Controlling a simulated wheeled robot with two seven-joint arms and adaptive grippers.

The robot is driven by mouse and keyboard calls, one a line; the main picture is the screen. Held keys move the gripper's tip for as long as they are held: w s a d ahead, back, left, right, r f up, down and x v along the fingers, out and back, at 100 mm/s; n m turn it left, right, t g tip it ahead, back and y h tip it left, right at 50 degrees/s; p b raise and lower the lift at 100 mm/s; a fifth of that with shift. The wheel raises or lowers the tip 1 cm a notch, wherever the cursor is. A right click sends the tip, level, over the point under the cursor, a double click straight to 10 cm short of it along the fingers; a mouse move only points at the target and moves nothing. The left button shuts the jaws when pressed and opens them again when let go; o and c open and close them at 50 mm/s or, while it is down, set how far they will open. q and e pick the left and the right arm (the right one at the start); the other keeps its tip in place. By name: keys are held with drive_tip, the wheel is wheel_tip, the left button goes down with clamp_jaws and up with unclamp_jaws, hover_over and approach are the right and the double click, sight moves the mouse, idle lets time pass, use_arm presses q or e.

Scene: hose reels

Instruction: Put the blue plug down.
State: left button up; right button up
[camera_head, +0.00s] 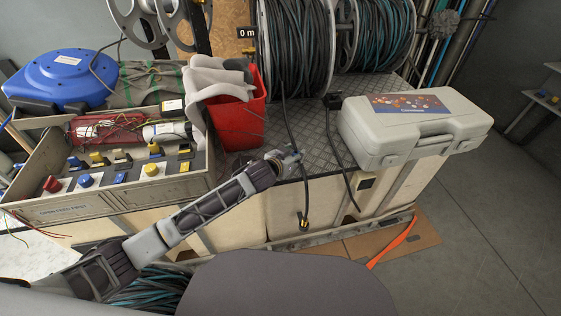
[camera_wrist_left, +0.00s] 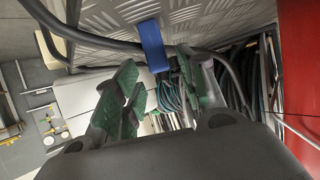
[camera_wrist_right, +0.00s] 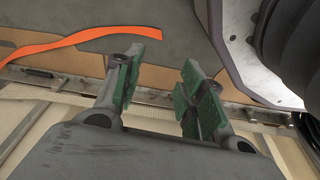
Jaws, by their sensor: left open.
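My left gripper (camera_head: 290,160) is at the front edge of the tread-plate bench top, beside a hanging black cable (camera_head: 291,130). In the left wrist view its fingers (camera_wrist_left: 160,66) are spread apart. A blue piece (camera_wrist_left: 152,44), which looks like the blue plug, lies against the tread plate just beyond the fingertips, with black cable running to both sides. It seems clear of both fingers, though contact cannot be fully judged. In the head view the gripper hides it. My right gripper (camera_wrist_right: 158,70) is open and empty, seen only in its own wrist view.
A red bucket (camera_head: 238,115) stands left of the left gripper. A grey case (camera_head: 415,128) sits to the right on the bench (camera_head: 311,158). Cable reels (camera_head: 297,45) stand behind. A socket panel (camera_head: 120,190) is at left. An orange strap (camera_wrist_right: 85,36) lies below the right gripper.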

use_arm(q)
drive_tip(key=shift+s+a+r, duration=0.2)
drive_tip(key=shift+s+a, duration=0.05)
drive_tip(key=shift+s, duration=0.15)
drive_tip(key=p+v, duration=0.1)
drive_tip(key=v, duration=0.8)
drive_tip(key=shift+s+r, duration=0.2)
drive_tip(key=shift+s, duration=0.05)
use_arm(e)
drive_tip(key=s+f, duration=0.1)
drive_tip(key=s+d+f, duration=0.2)
drive_tip(key=f, duration=0.1)
drive_tip(key=shift+d, duration=0.15)
use_arm(q)
drive_tip(key=shift+a, duration=0.15)
use_arm(e)
drive_tip(key=shift+w, duration=0.25)
